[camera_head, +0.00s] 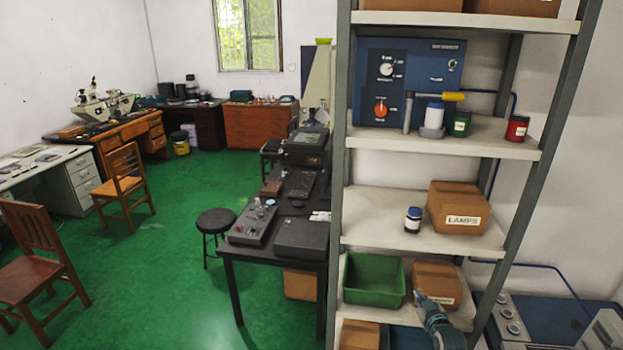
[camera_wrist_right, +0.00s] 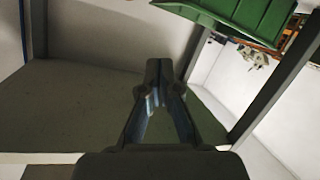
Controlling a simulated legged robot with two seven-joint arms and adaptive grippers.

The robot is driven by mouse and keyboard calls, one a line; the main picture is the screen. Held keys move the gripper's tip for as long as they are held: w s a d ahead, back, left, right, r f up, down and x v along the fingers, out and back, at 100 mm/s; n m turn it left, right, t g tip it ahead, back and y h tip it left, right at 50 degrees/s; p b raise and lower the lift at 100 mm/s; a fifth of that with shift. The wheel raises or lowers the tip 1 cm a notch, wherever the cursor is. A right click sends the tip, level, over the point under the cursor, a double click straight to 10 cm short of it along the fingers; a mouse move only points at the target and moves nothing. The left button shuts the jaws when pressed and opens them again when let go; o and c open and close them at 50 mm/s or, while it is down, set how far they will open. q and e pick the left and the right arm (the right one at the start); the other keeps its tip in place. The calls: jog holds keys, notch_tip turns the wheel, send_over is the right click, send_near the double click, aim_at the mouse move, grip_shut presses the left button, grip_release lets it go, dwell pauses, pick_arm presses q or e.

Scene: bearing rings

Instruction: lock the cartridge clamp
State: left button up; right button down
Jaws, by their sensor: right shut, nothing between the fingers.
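The clamp stands on the upper shelf in front of a blue unit (camera_head: 430,60). It has a grey post (camera_head: 408,112) and a yellow handle (camera_head: 452,97) that points right, about level. A white cartridge with a blue top (camera_head: 434,114) stands upright beside the post, above a grey base (camera_head: 431,133). My right gripper (camera_head: 420,295) is far below, at the lower shelf in front of a cardboard box. In the wrist view its fingers (camera_wrist_right: 160,72) are shut and empty. My left gripper is in neither view.
A green bin (camera_head: 374,281) and a cardboard box (camera_head: 437,270) are close to my right gripper. The LAMPS box (camera_head: 459,207) and a small jar (camera_head: 413,220) are on the middle shelf. Green (camera_head: 460,124) and red (camera_head: 517,128) jars stand right of the clamp.

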notch_tip(320, 180, up, 6)
jog(key=d+r+m+t+h, duration=0.1)
jog(key=d+t+h, duration=0.1)
jog(key=t, duration=0.2)
jog(key=s+a+f+g+b, duration=0.15)
jog(key=s+f, duration=0.25)
jog(key=f, duration=0.9)
jog(key=s+a+f+g, duration=0.1)
jog(key=s+f+g, duration=0.3)
jog(key=f, duration=0.9)
jog(key=s+a+f+g+b, duration=0.15)
jog(key=s+f, duration=0.35)
jog(key=f, duration=0.9)
jog(key=s+a+f+m+g, duration=0.15)
jog(key=s+f+g, duration=0.25)
jog(key=s+f, duration=1.4)
jog(key=s+a+f+g+b, duration=0.1)
jog(key=s+f, duration=0.4)
jog(key=s, duration=0.8)
jog(key=s+a+f+g+y+b, duration=0.1)
jog(key=s+a+f+g, duration=0.2)
jog(key=s, duration=0.9)
jog(key=s+a+f+g, duration=0.3)
jog(key=s+f, duration=0.4)
jog(key=s, duration=0.6)
jog(key=shift+s+f+b, duration=0.3)
jog(key=shift+s+b, duration=0.05)
jog(key=shift+b, duration=0.05)
